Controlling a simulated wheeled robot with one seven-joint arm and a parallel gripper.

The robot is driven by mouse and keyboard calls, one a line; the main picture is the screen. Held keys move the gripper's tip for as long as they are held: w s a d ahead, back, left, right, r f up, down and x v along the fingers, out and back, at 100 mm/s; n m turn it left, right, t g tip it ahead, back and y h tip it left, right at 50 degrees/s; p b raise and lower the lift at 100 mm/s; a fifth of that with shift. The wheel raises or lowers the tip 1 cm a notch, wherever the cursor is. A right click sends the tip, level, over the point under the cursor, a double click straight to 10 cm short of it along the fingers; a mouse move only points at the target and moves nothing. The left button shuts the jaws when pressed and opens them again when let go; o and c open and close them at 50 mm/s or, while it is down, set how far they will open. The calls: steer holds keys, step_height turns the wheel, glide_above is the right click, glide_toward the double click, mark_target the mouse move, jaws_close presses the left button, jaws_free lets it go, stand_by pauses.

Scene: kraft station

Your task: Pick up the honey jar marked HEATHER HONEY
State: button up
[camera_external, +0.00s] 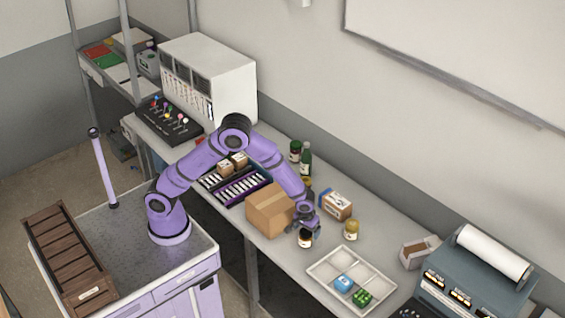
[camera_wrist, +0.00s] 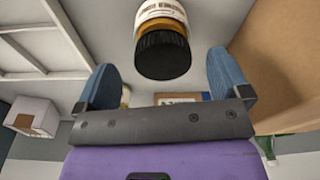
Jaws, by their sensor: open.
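A small jar with a black lid, amber contents and a white label (camera_wrist: 162,42) is in the wrist view, between and just beyond my fingers. Its label print is upside down and too small to read surely. In the external view this dark-lidded jar (camera_external: 305,239) stands on the table just below my gripper (camera_external: 302,226). In the wrist view my gripper (camera_wrist: 163,78) is open, with a blue finger on either side of the jar and visible gaps. A second jar with a yellowish lid (camera_external: 351,230) stands to the right; its label is unreadable.
A cardboard box (camera_external: 269,210) stands close to the left of my gripper. A small printed carton (camera_external: 336,204) and bottles (camera_external: 305,160) are behind. A white divided tray (camera_external: 325,277) holding small boxes lies in front, right. A small open box (camera_external: 418,251) is farther right.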

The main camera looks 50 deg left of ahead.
steer(key=f, duration=0.4)
steer(key=shift+w+a+f, duration=0.15)
steer(key=shift+a+f, duration=0.05)
steer(key=shift+f, duration=0.1)
steer(key=shift+c, duration=0.4)
steer(key=c, duration=1.1)
steer(key=shift+r, duration=0.1)
steer(key=shift+c, duration=0.2)
